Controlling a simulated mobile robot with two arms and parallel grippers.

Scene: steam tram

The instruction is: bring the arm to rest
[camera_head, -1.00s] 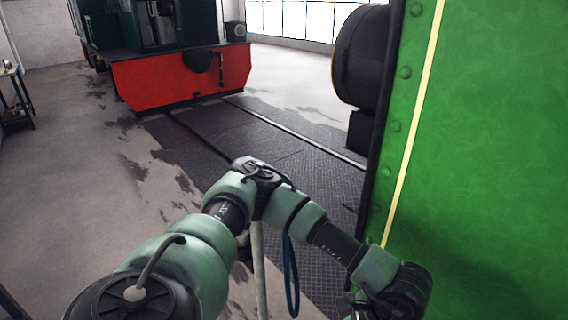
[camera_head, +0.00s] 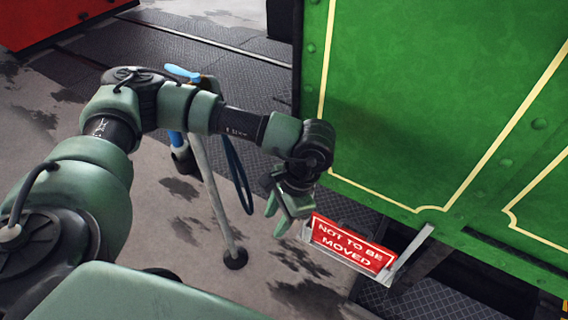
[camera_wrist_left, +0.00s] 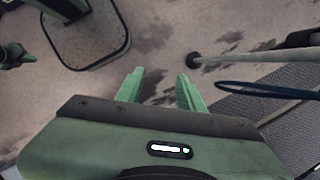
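My left arm (camera_head: 175,105) reaches in from the left, bent at the elbow, beside the green tram side. My left gripper (camera_head: 277,218) points down next to the red sign. In the left wrist view the gripper (camera_wrist_left: 160,77) has its two green fingers apart, with only bare floor between them. The red sign (camera_head: 345,246) reads "NOT TO BE MOVED" and sits in a light metal holder (camera_head: 398,262) below the tram's lower edge. In the picture the gripper is close to the sign's left end; I cannot tell whether they touch. My right gripper is not in view.
The green tram panel (camera_head: 430,95) fills the right side. A thin grey pole (camera_head: 213,195) on a round foot and a dark blue loop (camera_head: 237,175) stand beyond the arm. A red vehicle (camera_head: 50,18) is at the far left. Floor at lower middle is open.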

